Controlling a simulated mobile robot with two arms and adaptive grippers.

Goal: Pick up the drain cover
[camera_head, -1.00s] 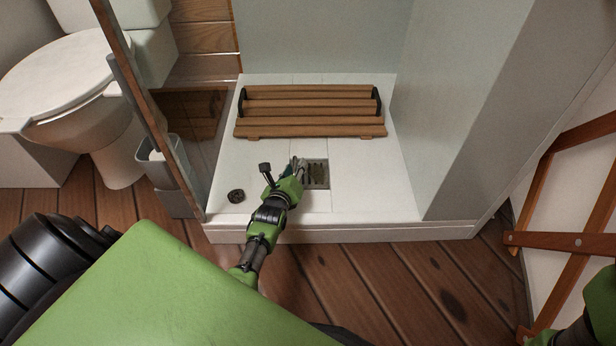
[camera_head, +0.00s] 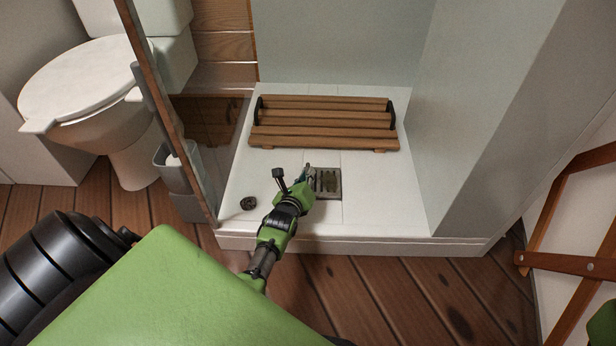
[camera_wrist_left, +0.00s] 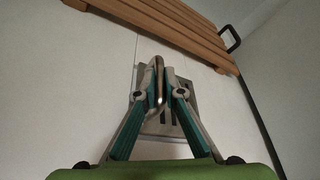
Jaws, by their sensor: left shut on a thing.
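The drain cover (camera_head: 329,184) is a small square grey slotted grate at the front of the white shower floor. It also shows behind the fingers in the left wrist view (camera_wrist_left: 200,98). My left gripper (camera_head: 308,173) reaches in from the front left and sits at the cover's left side. In the left wrist view its fingertips (camera_wrist_left: 163,88) are closed on an upright shiny metal loop, which appears to belong to the cover. The fingers hide part of the grate. I cannot tell whether the cover is raised from the floor. My right gripper is out of view.
A slatted wooden bench mat (camera_head: 322,123) lies behind the drain. A small dark round object (camera_head: 248,203) is on the floor to the left. A glass panel (camera_head: 207,140) borders the left side, a wall (camera_head: 480,130) the right. The raised sill (camera_head: 370,246) runs along the front.

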